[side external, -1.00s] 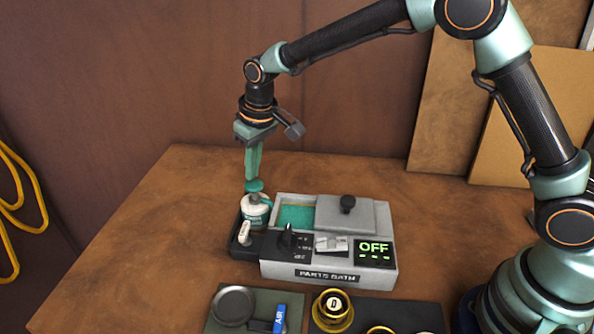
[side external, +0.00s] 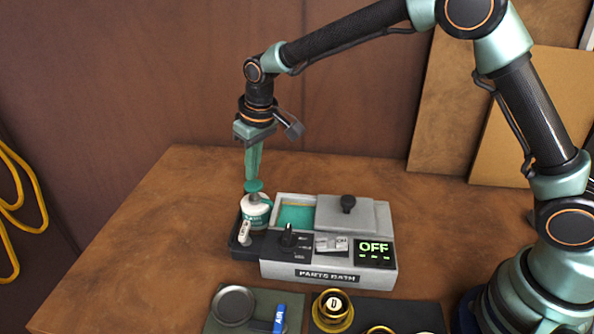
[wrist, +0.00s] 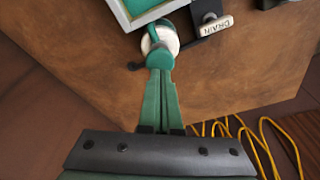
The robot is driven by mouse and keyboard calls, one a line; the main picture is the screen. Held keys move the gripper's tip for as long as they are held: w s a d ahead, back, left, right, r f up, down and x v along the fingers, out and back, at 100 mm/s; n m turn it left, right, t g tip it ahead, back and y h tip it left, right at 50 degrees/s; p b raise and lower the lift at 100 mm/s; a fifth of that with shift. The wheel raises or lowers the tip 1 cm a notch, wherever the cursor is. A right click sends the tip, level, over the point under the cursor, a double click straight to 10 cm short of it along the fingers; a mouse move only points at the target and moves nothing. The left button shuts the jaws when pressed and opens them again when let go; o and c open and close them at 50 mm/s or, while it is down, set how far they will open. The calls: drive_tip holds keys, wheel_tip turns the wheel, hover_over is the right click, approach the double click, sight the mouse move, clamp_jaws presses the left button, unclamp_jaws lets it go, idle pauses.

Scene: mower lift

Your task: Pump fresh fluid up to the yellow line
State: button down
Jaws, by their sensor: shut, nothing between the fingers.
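The grey parts bath (side external: 330,272) stands on the brown bench with its display reading OFF. Its open basin (side external: 296,216) shows teal fluid at the left; a yellow line cannot be made out clearly. A white pump bottle (side external: 256,212) with a green top (side external: 254,186) stands at the bath's left end. It also shows in the wrist view (wrist: 160,38). My gripper (side external: 253,178) is shut and points straight down, its fingertips at the green top, apparently touching it. In the wrist view the closed fingers (wrist: 160,62) cover part of the bottle.
A drain lever (side external: 244,232) sits in front of the bottle, labelled DRAIN in the wrist view (wrist: 215,26). A tray (side external: 215,322) and brass parts (side external: 332,310) lie in front.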

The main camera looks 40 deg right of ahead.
sight(253, 184)
drive_tip(key=shift+f, duration=0.1)
idle(0.5)
drive_tip(key=shift+s+x, duration=0.15)
drive_tip(key=shift+x, duration=0.7)
drive_tip(key=shift+s+x, duration=0.15)
drive_tip(key=shift+x, duration=0.65)
drive_tip(key=shift+d+f, duration=0.1)
drive_tip(key=shift+w+v, duration=0.2)
drive_tip(key=shift+v, duration=0.7)
drive_tip(key=shift+w+v, duration=0.15)
drive_tip(key=shift+v, duration=0.8)
drive_tip(key=shift+w+v, duration=0.2)
drive_tip(key=shift+v, duration=0.7)
